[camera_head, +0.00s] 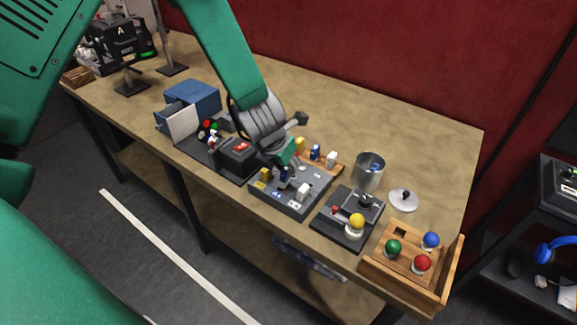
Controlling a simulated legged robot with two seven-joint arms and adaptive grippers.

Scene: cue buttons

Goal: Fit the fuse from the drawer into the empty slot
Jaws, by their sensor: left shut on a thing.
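My left gripper (284,164) reaches down over the grey slotted panel (286,207) on the bench. It is shut on a small dark blue fuse (284,176), mostly hidden by the fingers. I cannot tell whether that fuse is in a slot or just above it. A yellow fuse (265,174) and a white fuse (303,190) stand in the panel on either side. The blue cabinet (193,97) at the left has its drawer (183,123) pulled out. The drawer's inside is hardly visible. My right gripper is not in view.
A wooden rack (322,166) with yellow, blue and white pieces stands just behind the panel. Right of it are a metal pot (369,171), a lid (403,199), a dark control box (348,218) and a wooden tray (398,279) with coloured balls. The bench's back right is clear.

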